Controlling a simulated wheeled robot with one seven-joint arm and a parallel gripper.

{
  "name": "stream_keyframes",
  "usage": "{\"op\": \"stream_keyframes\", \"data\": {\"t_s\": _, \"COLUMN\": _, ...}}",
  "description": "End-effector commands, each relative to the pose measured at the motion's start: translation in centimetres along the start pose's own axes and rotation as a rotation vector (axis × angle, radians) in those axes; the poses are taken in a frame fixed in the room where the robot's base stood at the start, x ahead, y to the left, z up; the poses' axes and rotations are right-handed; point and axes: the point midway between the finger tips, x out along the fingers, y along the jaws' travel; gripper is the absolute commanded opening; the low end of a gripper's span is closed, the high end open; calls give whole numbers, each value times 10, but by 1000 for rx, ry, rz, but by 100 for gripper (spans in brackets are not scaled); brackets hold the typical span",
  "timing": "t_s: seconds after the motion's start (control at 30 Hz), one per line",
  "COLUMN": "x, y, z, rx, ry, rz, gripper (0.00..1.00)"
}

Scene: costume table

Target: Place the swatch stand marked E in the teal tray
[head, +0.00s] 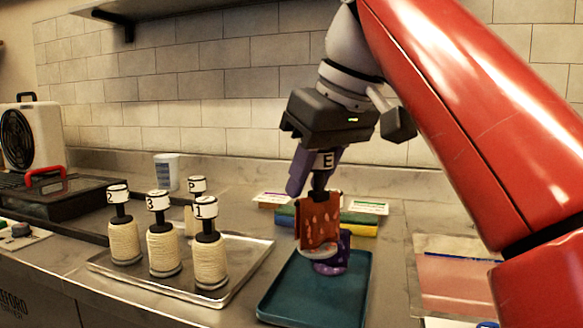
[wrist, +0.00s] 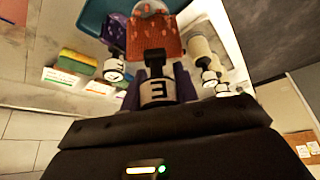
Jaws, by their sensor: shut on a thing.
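The stand is upright, with a rust-orange patterned swatch and a pale round base. The wrist view shows its label and orange swatch (wrist: 155,40) between my purple fingers. The stand is over the back part of the teal tray (head: 300,300); I cannot tell whether its base touches the tray. A purple patterned stand (head: 340,258) is in the tray right behind it, partly hidden by the orange swatch. The front of the tray is bare.
A metal tray (head: 140,279) at left holds several cream spools with white caps (head: 163,250). Behind the teal tray lie a yellow-green sponge (head: 360,224) and white cards (head: 365,207). A pinkish sheet (head: 455,285) lies at right. A white cup (head: 167,172) stands near the wall.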

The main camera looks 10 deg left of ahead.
Motion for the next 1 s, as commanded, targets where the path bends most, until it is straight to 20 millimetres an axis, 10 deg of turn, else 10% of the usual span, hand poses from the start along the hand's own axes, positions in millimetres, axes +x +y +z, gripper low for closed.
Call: {"op": "stream_keyframes", "data": {"t_s": 1.0, "x": 62, "y": -1, "z": 31, "rx": -4, "ry": 1, "rz": -1, "gripper": 0}}
